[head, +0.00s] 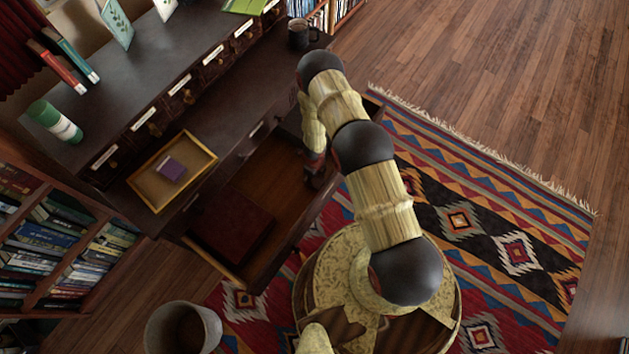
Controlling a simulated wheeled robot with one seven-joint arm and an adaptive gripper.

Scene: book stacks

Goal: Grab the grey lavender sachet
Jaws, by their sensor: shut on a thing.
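My gripper (316,180) points down into the right part of an open wooden drawer (275,170) of the dark desk. It is small and dark in this view, and the arm partly covers it. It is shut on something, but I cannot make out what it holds. I do not clearly see a grey sachet anywhere in the head view. A small purple block-like thing (172,169) lies in a yellow-rimmed tray (202,154) on the desk, left of the drawer.
A dark red flat thing (235,225) lies in the drawer's left part. The desk top holds a green-and-white cylinder (55,122) and a dark mug (299,33). A bin (183,328) stands on the floor at the bottom. Patterned rug (500,225) and bare floor lie right.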

